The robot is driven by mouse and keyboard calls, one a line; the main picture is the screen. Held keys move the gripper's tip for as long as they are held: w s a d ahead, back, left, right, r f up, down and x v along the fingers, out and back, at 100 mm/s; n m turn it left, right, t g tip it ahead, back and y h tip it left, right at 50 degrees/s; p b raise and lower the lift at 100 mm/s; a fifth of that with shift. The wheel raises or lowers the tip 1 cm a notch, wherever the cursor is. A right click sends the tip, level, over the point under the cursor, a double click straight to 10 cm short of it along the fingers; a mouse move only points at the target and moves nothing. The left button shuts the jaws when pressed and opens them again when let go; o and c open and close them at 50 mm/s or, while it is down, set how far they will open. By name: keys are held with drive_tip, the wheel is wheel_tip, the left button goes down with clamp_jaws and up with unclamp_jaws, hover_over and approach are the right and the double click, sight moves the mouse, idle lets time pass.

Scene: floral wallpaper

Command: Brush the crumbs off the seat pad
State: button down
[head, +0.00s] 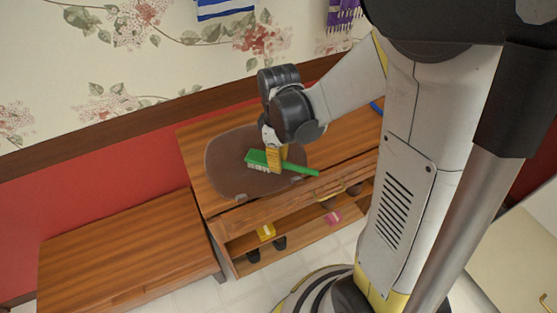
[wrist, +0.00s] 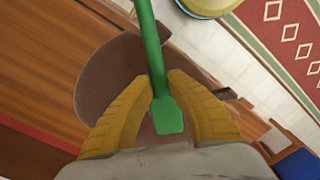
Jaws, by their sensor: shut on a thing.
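The seat pad (head: 226,172) is a brown rounded mat lying on the wooden bench top in the head view. It also shows in the wrist view (wrist: 105,85) behind the fingers. My gripper (head: 275,160) is over the pad, shut on a green brush (head: 300,169). The brush has pale bristles on its left end, facing down, close to the pad; I cannot tell whether they touch it. In the wrist view the brush's green handle (wrist: 150,45) runs between the yellow fingers. I cannot make out any crumbs.
The bench (head: 205,190) has an open shelf below with a yellow item (head: 266,231), dark shoes and a pink item (head: 332,218). A lower wooden bench (head: 125,255) stands to the left, its top bare. The wall is close behind. A blue thing (head: 377,107) lies at the bench's right.

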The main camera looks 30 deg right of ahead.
drive_tip(key=shift+f+b, duration=0.65)
drive_tip(key=shift+f, duration=0.15)
drive_tip(key=shift+w+d, duration=0.2)
drive_tip(key=shift+w, duration=1.75)
drive_tip(key=shift+f+b, duration=0.15)
drive_tip(key=shift+b, duration=0.15)
drive_tip(key=shift+s+a, duration=0.2)
drive_tip(key=shift+s, duration=1.8)
drive_tip(key=shift+r+p, duration=2.5)
drive_tip(key=shift+r, duration=0.65)
